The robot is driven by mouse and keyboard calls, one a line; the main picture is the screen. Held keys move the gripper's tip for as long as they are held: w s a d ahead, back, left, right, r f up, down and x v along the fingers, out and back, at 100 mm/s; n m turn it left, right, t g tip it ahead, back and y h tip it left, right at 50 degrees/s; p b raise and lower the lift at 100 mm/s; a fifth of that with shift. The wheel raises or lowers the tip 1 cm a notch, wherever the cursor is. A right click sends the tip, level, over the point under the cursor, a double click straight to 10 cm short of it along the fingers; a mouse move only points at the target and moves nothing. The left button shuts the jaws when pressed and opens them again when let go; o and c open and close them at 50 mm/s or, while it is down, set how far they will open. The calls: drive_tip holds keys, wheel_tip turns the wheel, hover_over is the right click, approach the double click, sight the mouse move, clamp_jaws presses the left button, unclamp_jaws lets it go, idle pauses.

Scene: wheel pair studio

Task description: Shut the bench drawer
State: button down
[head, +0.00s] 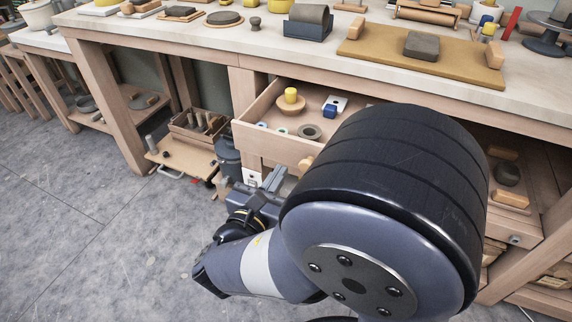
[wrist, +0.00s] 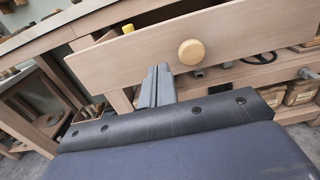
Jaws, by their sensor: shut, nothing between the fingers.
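The bench drawer (head: 262,139) is pulled out from under the bench top in the head view. It holds a yellow piece on a round wooden piece, a blue-and-white item and a grey ring. In the wrist view the drawer front (wrist: 230,42) spans the upper part, with a round wooden knob (wrist: 192,52) on it. My gripper (wrist: 158,70) is shut and empty, its fingertips close to the drawer front, left of and below the knob. I cannot tell if they touch it. In the head view my gripper (head: 276,178) is just below the drawer, and my arm hides the drawer's right part.
The bench top (head: 215,40) is crowded with clay pieces, boards and tools. A low shelf (head: 180,158) with a wooden tool box stands left of the drawer, beside a dark canister (head: 228,155). The grey floor at left is clear.

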sight(292, 153)
drive_tip(key=shift+b+x, duration=0.45)
drive_tip(key=shift+x, duration=1.75)
drive_tip(key=shift+w+d, duration=0.1)
drive_tip(key=shift+w, duration=0.05)
drive_tip(key=x, duration=2.1)
drive_tip(key=shift+w+f, duration=0.1)
drive_tip(key=shift+w, duration=0.15)
drive_tip(key=shift+s, duration=0.1)
